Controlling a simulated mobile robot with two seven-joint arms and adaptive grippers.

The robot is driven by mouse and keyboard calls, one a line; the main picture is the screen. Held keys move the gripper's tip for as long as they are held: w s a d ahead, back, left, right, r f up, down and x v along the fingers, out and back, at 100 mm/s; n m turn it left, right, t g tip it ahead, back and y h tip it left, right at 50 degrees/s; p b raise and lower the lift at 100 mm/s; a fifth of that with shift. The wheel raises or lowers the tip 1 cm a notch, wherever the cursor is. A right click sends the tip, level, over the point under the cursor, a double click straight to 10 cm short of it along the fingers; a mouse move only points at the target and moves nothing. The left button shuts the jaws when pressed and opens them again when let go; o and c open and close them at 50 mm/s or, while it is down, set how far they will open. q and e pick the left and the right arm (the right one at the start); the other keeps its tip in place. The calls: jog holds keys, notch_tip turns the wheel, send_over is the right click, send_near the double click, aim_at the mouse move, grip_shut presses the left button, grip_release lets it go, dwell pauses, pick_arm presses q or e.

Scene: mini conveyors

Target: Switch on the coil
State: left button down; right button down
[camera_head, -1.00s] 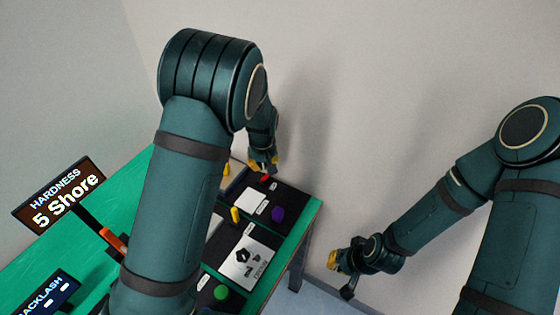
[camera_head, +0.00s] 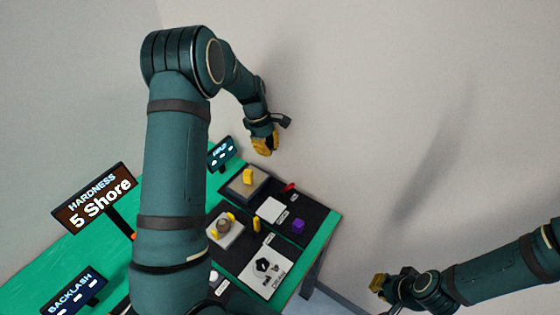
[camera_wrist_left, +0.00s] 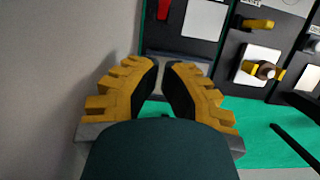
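I take the coil to be the brownish round piece (camera_head: 222,226) between small yellow parts on a white plate, but its label is unreadable; it also shows in the left wrist view (camera_wrist_left: 264,70). A red switch-like piece (camera_head: 289,187) lies by a white square on a black panel, and shows at the top of the wrist view (camera_wrist_left: 163,10). My left gripper (camera_head: 265,144) hangs in the air beyond the panels, near the wall. In the wrist view its fingertips (camera_wrist_left: 161,65) have a narrow, empty gap. My right gripper (camera_head: 380,284) is low at the right, its fingers unclear.
A yellow block (camera_head: 248,177) sits on a grey platform near the small display (camera_head: 221,154). A purple cube (camera_head: 298,226) is near the green table's (camera_head: 329,225) right edge. The hardness sign (camera_head: 95,199) reads 5 Shore. The wall side is clear.

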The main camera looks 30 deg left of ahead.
aim_at(288, 186)
pick_arm(q)
jog(key=x, duration=0.8)
jog(key=shift+f, duration=0.1)
jog(key=d+f, duration=0.2)
jog(key=shift+s+d+f, duration=0.1)
jog(key=shift+s+d, duration=0.1)
jog(key=shift+d, duration=0.1)
jog(key=shift+d+f, duration=0.35)
jog(key=shift+d, duration=0.2)
jog(key=shift+d+p, duration=0.15)
jog(key=shift+p, duration=0.15)
jog(key=shift+s+d+y, duration=0.1)
jog(key=shift+d+y, duration=0.2)
jog(key=shift+y, duration=0.3)
jog(key=shift+d, duration=0.2)
jog(key=shift+s+d+f, duration=0.1)
jog(key=shift+d+f, duration=0.05)
jog(key=shift+d, duration=0.4)
jog(key=shift+a, duration=0.15)
